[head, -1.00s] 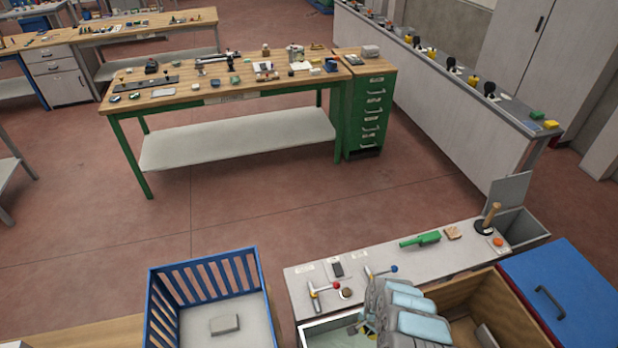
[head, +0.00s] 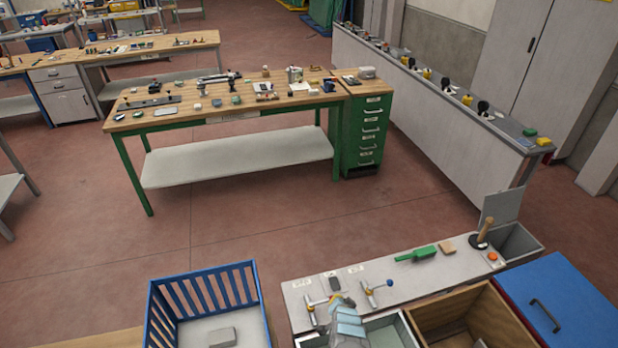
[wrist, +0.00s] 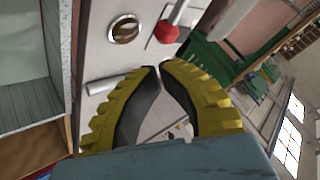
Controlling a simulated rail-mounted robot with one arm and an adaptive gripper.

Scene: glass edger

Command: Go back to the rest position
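In the wrist view my gripper (wrist: 160,67) has two curved fingers with ribbed yellow backs and dark inner faces. Their tips come together, with nothing seen held between them. Behind and beside the fingers lies a pale panel (wrist: 97,50) with a round brass-coloured knob (wrist: 125,29) and a red knob (wrist: 167,32). Both knobs are apart from the fingers. In the head view my pale blue-grey arm shows at the bottom, over the near edge of the grey worktop (head: 425,278); I cannot make out the gripper clearly there.
On the worktop are two lever clamps (head: 370,292), a green tool (head: 417,254) and an orange button (head: 492,256). A blue slatted crate (head: 207,288) stands left. A wooden bin (head: 455,312) and a blue lid (head: 565,300) are right. Open floor (head: 250,225) lies behind, before a green bench (head: 225,113).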

